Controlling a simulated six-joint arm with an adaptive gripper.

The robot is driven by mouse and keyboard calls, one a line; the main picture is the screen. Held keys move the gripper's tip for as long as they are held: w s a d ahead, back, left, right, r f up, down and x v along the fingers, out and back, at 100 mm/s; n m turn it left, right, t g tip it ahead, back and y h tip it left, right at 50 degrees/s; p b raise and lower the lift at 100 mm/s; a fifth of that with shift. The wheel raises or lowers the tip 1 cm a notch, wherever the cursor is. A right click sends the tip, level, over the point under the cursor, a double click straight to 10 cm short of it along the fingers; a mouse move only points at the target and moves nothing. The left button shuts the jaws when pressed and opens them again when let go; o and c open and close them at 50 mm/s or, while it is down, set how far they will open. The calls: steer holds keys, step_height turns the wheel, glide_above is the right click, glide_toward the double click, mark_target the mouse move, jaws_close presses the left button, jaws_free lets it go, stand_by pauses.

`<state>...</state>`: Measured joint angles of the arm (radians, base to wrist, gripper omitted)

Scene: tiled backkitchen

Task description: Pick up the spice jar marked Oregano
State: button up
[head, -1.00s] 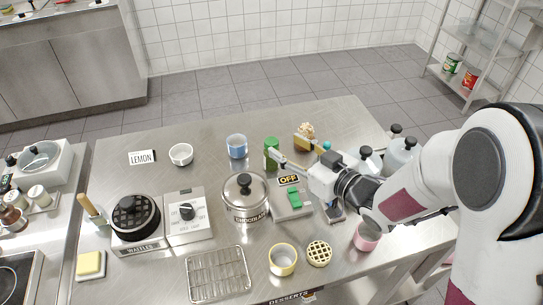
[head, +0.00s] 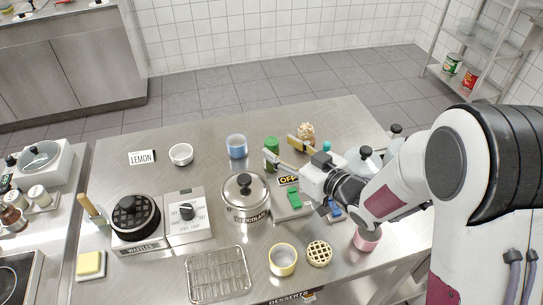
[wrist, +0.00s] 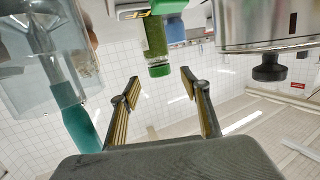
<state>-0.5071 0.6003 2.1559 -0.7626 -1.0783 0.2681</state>
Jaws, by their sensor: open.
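A jar with green contents and a green lid (head: 271,143) stands upright on the steel table; no name on it can be read. My gripper (head: 280,147) is open and empty, its fingers pointing at the jar, one fingertip partly covering it in the head view. In the wrist view, which looks upside down, the jar (wrist: 155,40) appears ahead of the gap between the open fingers (wrist: 160,77). I cannot tell whether the jar is between the fingertips.
A device with an OFF sign (head: 288,180) lies just in front of the jar. A lidded pot (head: 246,198) is front left, a blue cup (head: 237,146) left, and a brownish item (head: 306,130) behind right. Clear bottles (head: 366,161) stand close to my arm on the right.

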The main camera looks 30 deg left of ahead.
mark_target(276, 145)
steer(key=shift+x, duration=2.45)
jaws_close()
